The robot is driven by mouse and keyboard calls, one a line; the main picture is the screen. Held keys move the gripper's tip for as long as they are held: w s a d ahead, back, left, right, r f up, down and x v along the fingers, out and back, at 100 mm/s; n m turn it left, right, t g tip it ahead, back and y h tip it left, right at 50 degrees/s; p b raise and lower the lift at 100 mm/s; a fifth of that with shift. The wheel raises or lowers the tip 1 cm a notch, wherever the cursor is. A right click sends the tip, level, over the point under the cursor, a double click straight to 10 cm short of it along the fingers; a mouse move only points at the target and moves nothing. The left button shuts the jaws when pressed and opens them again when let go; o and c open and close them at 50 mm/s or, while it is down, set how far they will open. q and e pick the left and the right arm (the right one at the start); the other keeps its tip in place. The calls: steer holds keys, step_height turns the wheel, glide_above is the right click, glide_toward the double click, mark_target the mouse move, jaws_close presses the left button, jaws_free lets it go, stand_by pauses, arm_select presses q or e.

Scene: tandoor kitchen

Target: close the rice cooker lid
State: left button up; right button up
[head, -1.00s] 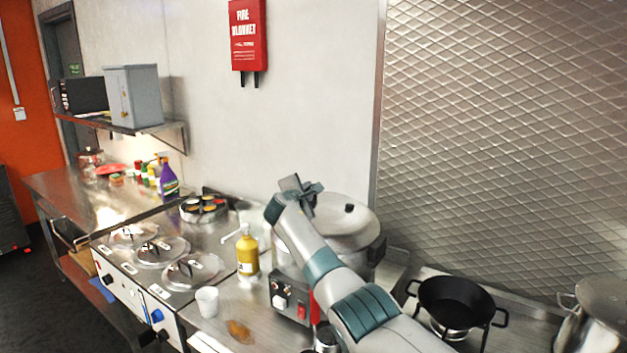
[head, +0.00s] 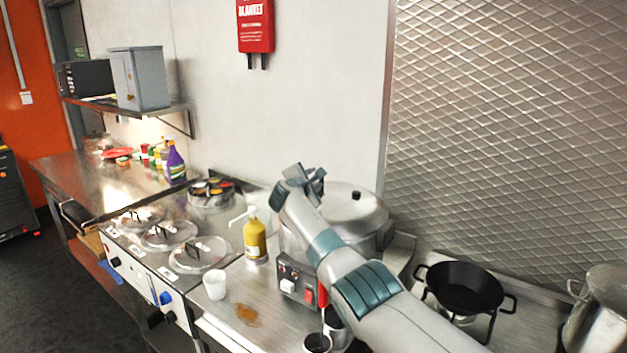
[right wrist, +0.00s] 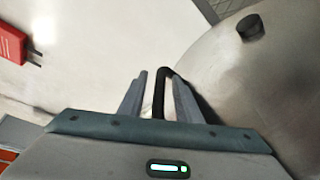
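The rice cooker (head: 298,283) is a large steel pot on a base with a red switch, partly hidden behind my right arm. Its domed steel lid (head: 352,215) with a black knob lies over the pot in the head view; I cannot tell whether it is fully seated. The lid also shows at the right of the right wrist view (right wrist: 285,70). My right gripper (head: 303,178) is at the lid's left side. In the right wrist view its fingers (right wrist: 158,90) are apart, with a curved black handle (right wrist: 160,88) between them, nearer the right finger. My left gripper is not in view.
A yellow pump bottle (head: 255,240) and a white cup (head: 215,285) stand left of the cooker. A black pan (head: 465,286) on a burner and a steel pot (head: 602,310) stand to the right. Lidded wells (head: 198,254) fill the left counter. The wall is close behind.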

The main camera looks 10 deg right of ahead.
steer(key=shift+a+f, duration=0.1)
steer(key=shift+f, duration=0.05)
steer(key=shift+v, duration=1.6)
steer(key=b+v, duration=0.4)
steer(key=v, duration=0.8)
steer(key=shift+s, duration=0.25)
steer(key=shift+v, duration=0.8)
steer(key=shift+r, duration=0.3)
